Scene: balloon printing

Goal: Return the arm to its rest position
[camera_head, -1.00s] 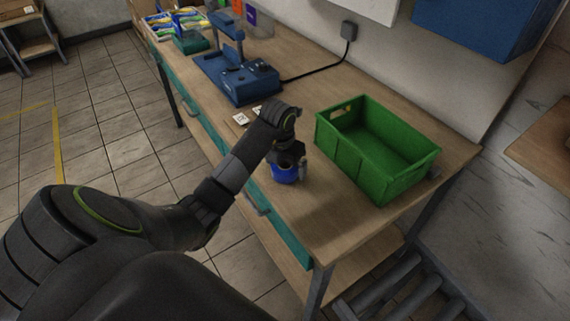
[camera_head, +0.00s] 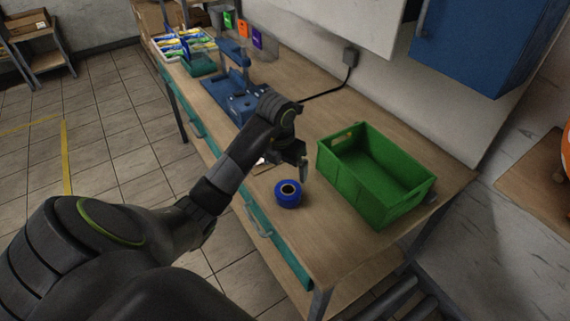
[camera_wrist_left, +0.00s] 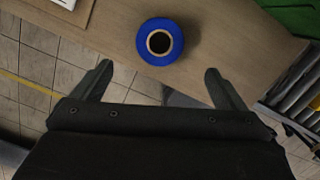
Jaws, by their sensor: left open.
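My left arm reaches in from the left over the wooden workbench (camera_head: 325,235). Its left gripper (camera_head: 303,172) is above the bench, left of the green crate. A blue ring-shaped roll (camera_head: 288,194) lies flat on the bench near its front edge, just below the gripper and apart from it. In the left wrist view the two fingers (camera_wrist_left: 158,82) are spread wide with nothing between them, and the blue roll (camera_wrist_left: 145,53) lies beyond the fingertips. My right gripper is not in view.
An empty green crate (camera_head: 345,185) stands right of the roll. A blue press machine (camera_head: 222,95) stands farther back, with a tray of colourful packets (camera_head: 183,44) beyond it. A blue wall cabinet (camera_head: 480,45) hangs at upper right. The tiled floor left of the bench is clear.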

